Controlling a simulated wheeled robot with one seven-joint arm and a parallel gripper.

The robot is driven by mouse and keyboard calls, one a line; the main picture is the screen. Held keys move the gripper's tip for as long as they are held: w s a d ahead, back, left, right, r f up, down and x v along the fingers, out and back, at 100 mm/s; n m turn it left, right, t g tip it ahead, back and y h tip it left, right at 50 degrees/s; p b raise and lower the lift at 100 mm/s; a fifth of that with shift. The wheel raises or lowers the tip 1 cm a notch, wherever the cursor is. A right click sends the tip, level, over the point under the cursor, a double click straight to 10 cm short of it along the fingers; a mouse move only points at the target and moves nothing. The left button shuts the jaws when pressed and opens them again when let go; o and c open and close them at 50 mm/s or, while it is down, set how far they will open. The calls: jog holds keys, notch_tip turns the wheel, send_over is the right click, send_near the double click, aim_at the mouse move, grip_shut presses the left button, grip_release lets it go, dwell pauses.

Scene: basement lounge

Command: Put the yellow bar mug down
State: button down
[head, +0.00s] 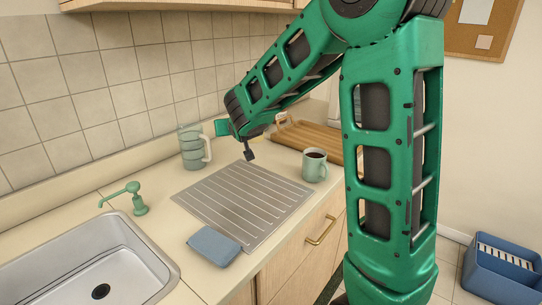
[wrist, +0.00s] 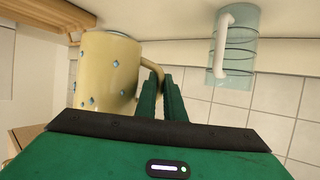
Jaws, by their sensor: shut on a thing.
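The yellow bar mug (wrist: 108,72) with small blue marks is on the left in the wrist view. My gripper (wrist: 160,88) is shut on its handle (wrist: 153,68), with the mug body beside the fingers. The wrist picture looks upside down, with the counter along its top. I cannot tell from it whether the mug touches the counter. In the head view my arm reaches over the back of the counter and hides most of the gripper and mug.
A glass pitcher (head: 194,149) stands by the tiled wall. A ribbed metal drainboard (head: 245,200) is bare, with a pale green mug (head: 315,168) at its right and a blue cloth (head: 214,246) at its front. A wooden rack (head: 312,140) is behind; the sink (head: 95,265) is left.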

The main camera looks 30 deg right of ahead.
jog(key=d+f, duration=0.2)
jog(key=d, duration=0.1)
jog(key=d+f, duration=0.2)
jog(key=d, duration=0.2)
jog(key=d+f, duration=0.2)
jog(key=d, duration=0.2)
jog(key=shift+s+d+f, duration=0.25)
jog(key=shift+f, duration=2.15)
jog(key=c, duration=1.9)
grip_release()
jog(key=shift+f, duration=0.15)
jog(key=shift+o, duration=0.2)
